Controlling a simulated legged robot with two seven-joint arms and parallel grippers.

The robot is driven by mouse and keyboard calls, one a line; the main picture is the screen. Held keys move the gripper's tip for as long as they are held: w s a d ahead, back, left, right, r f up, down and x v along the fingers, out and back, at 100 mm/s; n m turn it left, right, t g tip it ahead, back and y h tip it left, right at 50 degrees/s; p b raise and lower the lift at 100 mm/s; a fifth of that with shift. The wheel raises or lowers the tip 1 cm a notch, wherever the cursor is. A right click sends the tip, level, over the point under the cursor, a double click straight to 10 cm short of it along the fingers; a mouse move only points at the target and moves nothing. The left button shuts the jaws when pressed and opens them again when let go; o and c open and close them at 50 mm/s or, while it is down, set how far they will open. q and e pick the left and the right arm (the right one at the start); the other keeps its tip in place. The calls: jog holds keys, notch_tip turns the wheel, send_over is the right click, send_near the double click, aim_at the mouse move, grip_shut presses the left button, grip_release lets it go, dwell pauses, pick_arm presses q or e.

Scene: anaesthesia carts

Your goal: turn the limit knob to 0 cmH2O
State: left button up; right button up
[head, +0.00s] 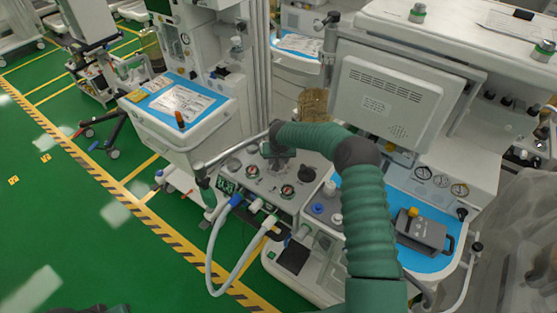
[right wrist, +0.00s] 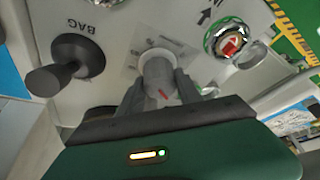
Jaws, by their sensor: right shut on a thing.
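The limit knob (right wrist: 158,72) is a grey round knob with a red mark on its side, in the middle of the right wrist view. My right gripper (right wrist: 160,88) has one finger on each side of the knob and is shut on it. In the head view my right arm reaches over the machine, and my right gripper (head: 278,155) is at the back of the control panel (head: 262,190). There the gripper and wrist hide the knob. The scale around the knob is too blurred to read. My left gripper is not clearly in view.
A black lever (right wrist: 75,62) by the word BAG sits left of the knob. A gauge with red inside (right wrist: 228,42) is to the right. A white hose (head: 222,250) hangs at the panel's front. A monitor (head: 385,100) stands behind my right arm. Green floor is open at left.

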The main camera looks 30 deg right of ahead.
jog(key=shift+r+n, duration=0.1)
jog(key=shift+n, duration=0.4)
jog(key=n, duration=0.1)
jog(key=n+y, duration=0.1)
jog(key=n, duration=0.1)
jog(key=shift+d+t+y, duration=0.15)
jog(key=shift+t+y, duration=0.15)
jog(key=shift+t, duration=0.1)
jog(key=n+y, duration=0.1)
jog(key=n, duration=0.2)
jog(key=shift+b, duration=0.35)
jog(key=n+y+b, duration=0.1)
jog(key=n+b, duration=0.1)
jog(key=n+y+b, duration=0.1)
jog(key=n+b, duration=0.1)
jog(key=n, duration=0.1)
jog(key=shift+w+d+f+g, duration=0.1)
jog(key=shift+f+g, duration=0.1)
jog(key=shift+g, duration=0.2)
jog(key=shift+r+n+g+y+b, duration=0.1)
jog(key=shift+n+g+y+b, duration=0.1)
jog(key=shift+n+b, duration=0.4)
jog(key=shift+r+n+g+y+b, duration=0.1)
jog(key=shift+n+g+b, duration=0.1)
jog(key=shift+n, duration=0.7)
jog(key=shift+d+r+n, duration=0.15)
jog(key=shift+r+n, duration=0.05)
jog(key=shift+n, duration=0.1)
